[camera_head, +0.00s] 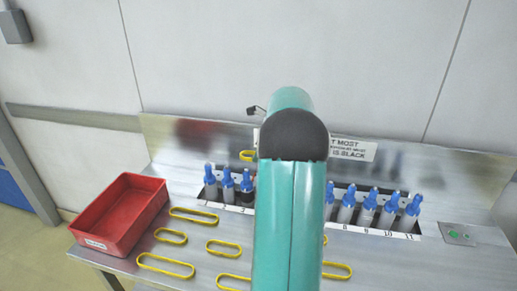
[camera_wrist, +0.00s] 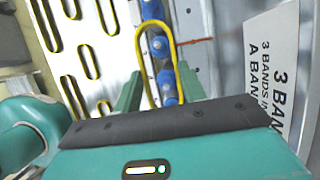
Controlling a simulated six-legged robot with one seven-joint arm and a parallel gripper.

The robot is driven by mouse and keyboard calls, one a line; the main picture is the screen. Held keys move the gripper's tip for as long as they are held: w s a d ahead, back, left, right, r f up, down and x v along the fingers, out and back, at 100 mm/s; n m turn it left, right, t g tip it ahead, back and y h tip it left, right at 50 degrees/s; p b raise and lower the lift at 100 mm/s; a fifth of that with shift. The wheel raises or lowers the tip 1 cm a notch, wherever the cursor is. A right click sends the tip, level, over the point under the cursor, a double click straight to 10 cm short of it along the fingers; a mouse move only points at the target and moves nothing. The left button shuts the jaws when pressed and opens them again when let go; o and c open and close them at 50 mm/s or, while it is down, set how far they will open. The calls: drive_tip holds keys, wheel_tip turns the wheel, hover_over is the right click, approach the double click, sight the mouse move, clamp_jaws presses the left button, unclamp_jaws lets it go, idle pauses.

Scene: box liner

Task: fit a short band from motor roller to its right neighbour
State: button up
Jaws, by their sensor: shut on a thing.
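My gripper (camera_wrist: 160,92) is shut on a yellow band (camera_wrist: 140,58), which stands out as a long loop beyond the green fingers. Behind the loop, a line of blue-capped rollers (camera_wrist: 158,48) shows in the wrist view. In the head view, pale rollers with blue caps stand in a numbered row, some left of my arm (camera_head: 228,184) and several right of it (camera_head: 367,207). My arm hides the middle of the row and my gripper there. I cannot tell which roller is the motor roller. The loop looks apart from the rollers, but depth is unclear.
Several loose yellow bands (camera_head: 165,265) of different lengths lie on the steel table (camera_head: 205,268). A red bin (camera_head: 120,212) stands at the left edge. A steel back panel carries a partly hidden sign (camera_head: 352,149).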

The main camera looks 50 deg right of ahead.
wheel_tip(320, 180, down, 9)
drive_tip(key=shift+a+f, duration=0.15)
drive_tip(key=shift+f, duration=0.05)
idle(1.1)
drive_tip(key=o, duration=1)
drive_tip(key=shift+o, duration=0.2)
